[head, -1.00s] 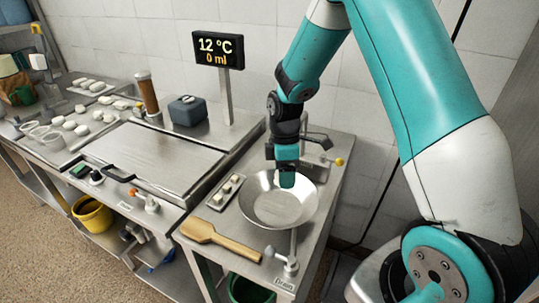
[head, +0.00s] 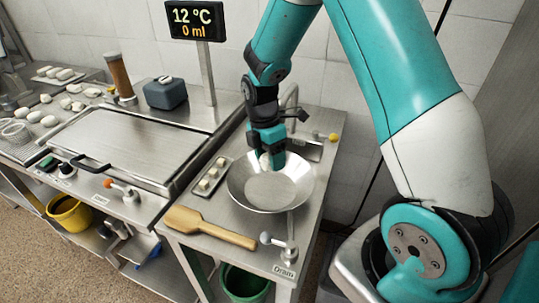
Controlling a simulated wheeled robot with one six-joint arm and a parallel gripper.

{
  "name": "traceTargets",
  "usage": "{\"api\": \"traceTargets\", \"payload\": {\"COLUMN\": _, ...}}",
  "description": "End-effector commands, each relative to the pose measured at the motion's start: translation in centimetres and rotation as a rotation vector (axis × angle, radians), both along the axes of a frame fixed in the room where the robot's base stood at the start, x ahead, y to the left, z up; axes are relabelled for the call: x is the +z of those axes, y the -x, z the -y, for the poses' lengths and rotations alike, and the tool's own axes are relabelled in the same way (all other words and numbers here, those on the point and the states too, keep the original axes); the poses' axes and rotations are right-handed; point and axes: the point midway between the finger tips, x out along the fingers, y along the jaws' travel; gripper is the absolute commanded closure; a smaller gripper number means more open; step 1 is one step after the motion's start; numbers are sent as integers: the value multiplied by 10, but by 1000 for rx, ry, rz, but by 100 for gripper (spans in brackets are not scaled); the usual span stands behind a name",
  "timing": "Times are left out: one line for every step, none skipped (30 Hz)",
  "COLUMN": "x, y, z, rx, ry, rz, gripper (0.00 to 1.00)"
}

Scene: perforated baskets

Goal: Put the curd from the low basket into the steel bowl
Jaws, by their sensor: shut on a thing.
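The steel bowl (head: 270,190) is wide and shallow and stands on the right-hand steel counter. My gripper (head: 267,160) is over the back part of the bowl, pointing down, shut on a white lump of curd (head: 265,161). The curd shows between the fingers, at or just above the bowl's inner surface; I cannot tell whether it touches. The rest of the bowl looks empty. I cannot make out which thing is the low basket; several white pieces lie on the left counter (head: 73,104).
A small tray (head: 211,178) with several small pieces sits left of the bowl. A wooden paddle (head: 208,226) lies in front. A drain valve (head: 281,246) is at the front edge, a faucet (head: 291,95) behind. A display (head: 194,20) reads 12 °C, 0 ml.

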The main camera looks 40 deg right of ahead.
Motion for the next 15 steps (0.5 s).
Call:
{"api": "traceTargets", "payload": {"x": -13, "y": 0, "z": 0, "rx": 0, "ry": 0, "rz": 0, "gripper": 66}}
{"api": "traceTargets", "payload": {"x": -17, "y": 0, "z": 0, "rx": 0, "ry": 0, "rz": 0, "gripper": 66}}
{"api": "traceTargets", "payload": {"x": -22, "y": 0, "z": 0, "rx": 0, "ry": 0, "rz": 0, "gripper": 66}}
{"api": "traceTargets", "payload": {"x": -25, "y": 0, "z": 0, "rx": 0, "ry": 0, "rz": -1, "gripper": 66}}
{"api": "traceTargets", "payload": {"x": -29, "y": 0, "z": 0, "rx": 0, "ry": 0, "rz": -1, "gripper": 66}}
{"api": "traceTargets", "payload": {"x": -34, "y": 0, "z": 0, "rx": 0, "ry": 0, "rz": -1, "gripper": 66}}
{"api": "traceTargets", "payload": {"x": -38, "y": 0, "z": 0, "rx": 0, "ry": 0, "rz": -1, "gripper": 66}}
{"api": "traceTargets", "payload": {"x": -41, "y": 0, "z": 0, "rx": 0, "ry": 0, "rz": -1, "gripper": 66}}
{"api": "traceTargets", "payload": {"x": -45, "y": 0, "z": 0, "rx": 0, "ry": 0, "rz": -1, "gripper": 66}}
{"api": "traceTargets", "payload": {"x": -48, "y": 0, "z": 0, "rx": 0, "ry": 0, "rz": -1, "gripper": 66}}
{"api": "traceTargets", "payload": {"x": -50, "y": 0, "z": 0, "rx": 0, "ry": 0, "rz": 0, "gripper": 66}}
{"api": "traceTargets", "payload": {"x": -52, "y": 0, "z": 0, "rx": 0, "ry": 0, "rz": 0, "gripper": 66}}
{"api": "traceTargets", "payload": {"x": -54, "y": 0, "z": 0, "rx": 0, "ry": 0, "rz": 0, "gripper": 66}}
{"api": "traceTargets", "payload": {"x": -55, "y": 0, "z": 0, "rx": 0, "ry": 0, "rz": 0, "gripper": 66}}
{"api": "traceTargets", "payload": {"x": -55, "y": 0, "z": 0, "rx": 0, "ry": 0, "rz": 0, "gripper": 66}}
